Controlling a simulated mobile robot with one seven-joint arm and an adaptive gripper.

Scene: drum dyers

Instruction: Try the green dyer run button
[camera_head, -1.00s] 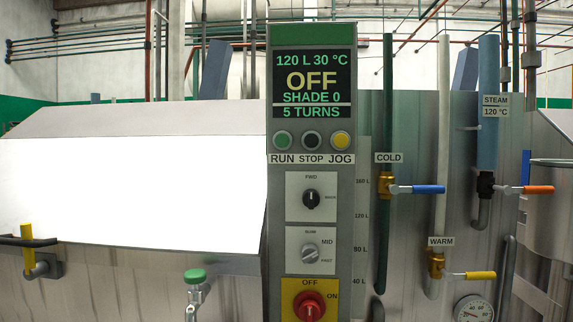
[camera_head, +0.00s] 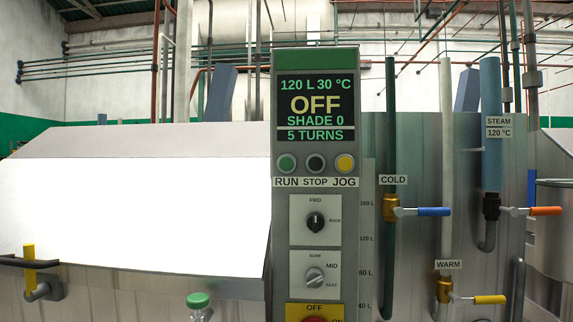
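The green run button (camera_head: 287,163) sits at the left of a row of buttons on the control panel (camera_head: 281,240), above the label RUN. A black stop button (camera_head: 316,163) and a yellow jog button (camera_head: 345,163) are to its right. The panel has a green top band, and its display (camera_head: 316,107) reads 120 L 30 °C, OFF, SHADE 0, 5 TURNS. The direction knob (camera_head: 316,222) points up towards FWD. The speed knob (camera_head: 315,277) is below it, beside MID. The red main switch is only partly in view at the bottom edge. My gripper is not in view.
A broad bright white panel (camera_head: 130,215) fills the left. Pipes with a blue valve lever (camera_head: 433,212), a yellow lever (camera_head: 489,300) and an orange lever (camera_head: 545,211) stand at the right. A green-capped fitting (camera_head: 198,300) and a yellow-sleeved handle (camera_head: 29,257) stick out at the lower left.

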